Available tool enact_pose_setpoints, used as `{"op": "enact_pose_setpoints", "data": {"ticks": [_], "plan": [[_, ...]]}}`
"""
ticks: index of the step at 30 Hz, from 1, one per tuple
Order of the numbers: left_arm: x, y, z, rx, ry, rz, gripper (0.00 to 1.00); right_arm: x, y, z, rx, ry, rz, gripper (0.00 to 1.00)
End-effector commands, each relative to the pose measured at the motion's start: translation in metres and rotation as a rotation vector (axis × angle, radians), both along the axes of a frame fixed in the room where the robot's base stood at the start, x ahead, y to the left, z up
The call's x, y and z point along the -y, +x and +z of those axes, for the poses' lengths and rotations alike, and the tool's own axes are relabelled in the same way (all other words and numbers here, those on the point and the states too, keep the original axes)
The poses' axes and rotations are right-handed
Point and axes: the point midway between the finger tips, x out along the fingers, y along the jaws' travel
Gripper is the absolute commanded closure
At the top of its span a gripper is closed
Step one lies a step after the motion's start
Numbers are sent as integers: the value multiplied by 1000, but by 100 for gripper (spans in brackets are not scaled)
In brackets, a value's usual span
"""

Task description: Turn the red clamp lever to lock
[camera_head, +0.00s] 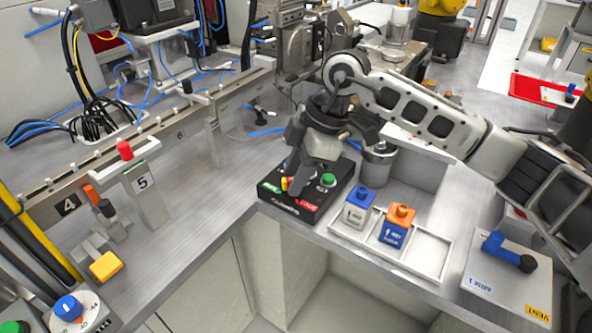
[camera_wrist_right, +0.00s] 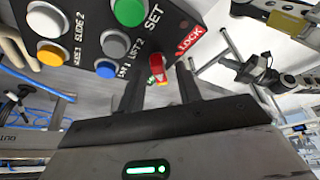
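The black control box (camera_head: 283,207) stands on the grey bench at the picture's middle in the head view. The red clamp lever (camera_head: 286,183) is partly hidden by my gripper in the head view. In the right wrist view the red lever (camera_wrist_right: 157,68) shows end-on between my two dark fingers. My left gripper is not visible.
A green button (camera_head: 328,180) is on the box beside my gripper. A white tray (camera_head: 433,258) with blue-topped and orange-topped blocks is to the right. A plate with a blue-and-black handle (camera_head: 508,249) lies farther right. A rail (camera_head: 172,131) with numbered stations runs along the left.

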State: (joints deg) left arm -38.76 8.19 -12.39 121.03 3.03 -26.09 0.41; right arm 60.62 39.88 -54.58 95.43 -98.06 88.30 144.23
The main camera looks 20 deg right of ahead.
Motion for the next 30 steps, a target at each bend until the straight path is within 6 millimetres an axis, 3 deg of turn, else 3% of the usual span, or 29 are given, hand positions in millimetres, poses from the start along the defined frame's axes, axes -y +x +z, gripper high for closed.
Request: {"op": "enact_pose_setpoints", "data": {"ticks": [4, 7, 8, 20, 30], "plan": [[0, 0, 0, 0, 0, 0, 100, 0, 0, 0, 0, 0, 0, 68], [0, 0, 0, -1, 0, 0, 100, 0, 0, 0, 0, 0, 0, 96], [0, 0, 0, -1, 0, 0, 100, 0, 0, 0, 0, 0, 0, 100], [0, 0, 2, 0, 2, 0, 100, 0, 0, 1, -1, -1, 43, 100], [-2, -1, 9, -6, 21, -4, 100, 0, 2, 3, -2, 1, 272, 100]]}}
